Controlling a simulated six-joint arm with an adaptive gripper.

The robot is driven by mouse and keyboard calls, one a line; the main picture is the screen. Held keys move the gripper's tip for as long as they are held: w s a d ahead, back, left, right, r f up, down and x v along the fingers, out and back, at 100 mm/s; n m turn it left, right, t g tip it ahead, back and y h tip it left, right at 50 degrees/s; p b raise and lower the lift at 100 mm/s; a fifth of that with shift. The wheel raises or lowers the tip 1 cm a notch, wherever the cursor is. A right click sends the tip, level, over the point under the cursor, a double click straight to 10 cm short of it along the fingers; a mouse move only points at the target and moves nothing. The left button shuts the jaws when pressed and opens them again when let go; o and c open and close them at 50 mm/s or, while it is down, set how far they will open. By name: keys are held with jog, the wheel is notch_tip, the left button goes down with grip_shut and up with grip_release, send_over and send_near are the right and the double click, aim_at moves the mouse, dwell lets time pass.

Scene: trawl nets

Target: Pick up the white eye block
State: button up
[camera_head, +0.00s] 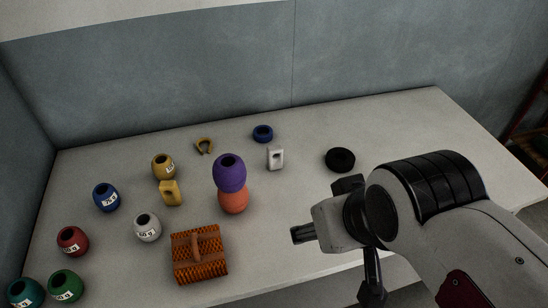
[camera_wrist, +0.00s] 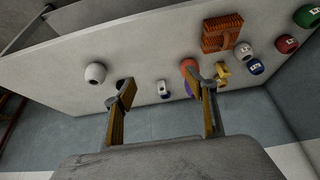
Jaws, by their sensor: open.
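The white eye block (camera_head: 275,158), a small upright block with a hole through it, stands on the table toward the back, in front of a blue ring. It also shows in the wrist view (camera_wrist: 163,91), between the two fingers in the picture but well beyond them. My gripper (camera_wrist: 160,84) is open and empty, with its fingers spread wide. In the head view my gripper is to the right of and nearer than the block, apart from it. Nothing hides the block in the head view.
A purple float (camera_head: 229,170) on an orange float (camera_head: 233,201) stands left of the block. A blue ring (camera_head: 263,133) is behind it and a black ring (camera_head: 340,159) to its right. A yellow block (camera_head: 171,193), an orange brush (camera_head: 199,254) and several labelled floats are further left.

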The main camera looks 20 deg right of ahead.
jog(key=shift+c, duration=0.3)
jog(key=t, duration=0.1)
send_near(273, 148)
jog(key=x, duration=0.3)
jog(key=shift+w, duration=0.15)
dwell(1.0)
jog(key=shift+x, duration=1.3)
